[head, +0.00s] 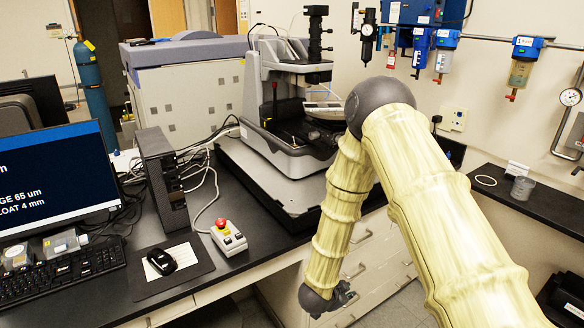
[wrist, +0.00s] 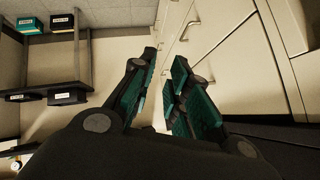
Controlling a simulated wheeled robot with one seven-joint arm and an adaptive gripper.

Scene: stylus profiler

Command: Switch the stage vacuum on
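The stylus profiler (head: 290,110) stands on the dark bench, with its stage (head: 325,110) under the upright scope column. I cannot make out a switch marked for the stage vacuum. A small pale control box (head: 229,237) with a red mushroom button stands on the bench in front of the profiler. My gripper (head: 338,302) hangs low in front of the bench drawers, apart from the profiler and the box. In the wrist view its teal-padded fingers (wrist: 165,65) are spread with an empty gap between them.
Blue regulators (head: 445,40) and gauges line the back wall. My arm hides part of the profiler's right side. Cream drawers (wrist: 225,50) fill the wrist view's right.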

